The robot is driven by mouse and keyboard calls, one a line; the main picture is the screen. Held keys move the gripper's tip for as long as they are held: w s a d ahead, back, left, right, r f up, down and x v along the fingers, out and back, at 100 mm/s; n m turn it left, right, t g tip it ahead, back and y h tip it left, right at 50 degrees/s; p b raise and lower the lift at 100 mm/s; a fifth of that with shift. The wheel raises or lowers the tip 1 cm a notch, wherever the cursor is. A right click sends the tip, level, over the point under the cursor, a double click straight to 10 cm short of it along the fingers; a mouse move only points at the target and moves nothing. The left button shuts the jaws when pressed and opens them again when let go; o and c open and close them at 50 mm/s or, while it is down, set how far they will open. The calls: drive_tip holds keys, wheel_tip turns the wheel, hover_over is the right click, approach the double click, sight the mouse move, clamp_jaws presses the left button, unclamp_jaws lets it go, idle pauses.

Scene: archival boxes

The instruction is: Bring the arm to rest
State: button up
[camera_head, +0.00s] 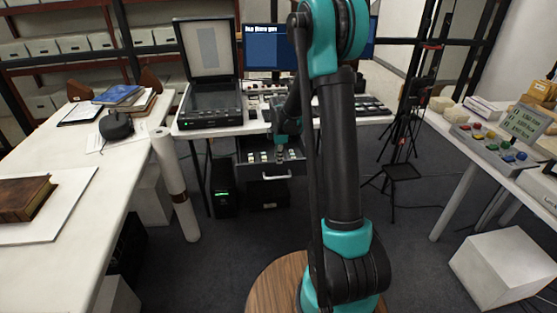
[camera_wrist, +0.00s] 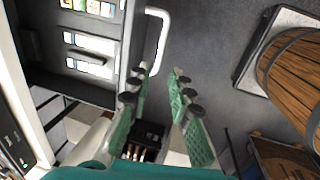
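My gripper (camera_wrist: 160,78) shows in the wrist view with its two green-padded fingers apart and nothing between them. In the head view my arm rises in the middle and reaches over the desk, and my gripper (camera_head: 281,146) is small and partly hidden above the drawer. The desk drawer (camera_head: 272,172) is pulled out, with several small items inside. In the wrist view the drawer (camera_wrist: 95,52) lies at the upper left. Its pale handle (camera_wrist: 163,40) is near the fingertips but apart from them.
A scanner (camera_head: 210,108) with a raised lid and a monitor (camera_head: 262,47) stand on the desk. A white table (camera_head: 105,190) with a brown book (camera_head: 24,197) is at left. A table with a button panel (camera_head: 490,148) is at right. A wooden barrel (camera_wrist: 295,75) shows in the wrist view.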

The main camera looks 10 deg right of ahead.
drive_tip(key=s+d+r+m, duration=0.1)
drive_tip(key=s+r+m, duration=0.15)
drive_tip(key=s, duration=0.35)
drive_tip(key=s+d+r+m+t, duration=0.1)
drive_tip(key=s+r+m, duration=0.1)
drive_tip(key=s+m, duration=0.25)
drive_tip(key=s+d+r+m, duration=0.1)
drive_tip(key=s+r+m, duration=0.1)
drive_tip(key=s, duration=0.4)
drive_tip(key=s+f+m+t, duration=0.1)
drive_tip(key=s+f+m, duration=0.1)
drive_tip(key=s+m, duration=0.7)
drive_tip(key=s+d, duration=0.1)
drive_tip(key=s, duration=0.5)
drive_tip(key=shift+s, duration=0.35)
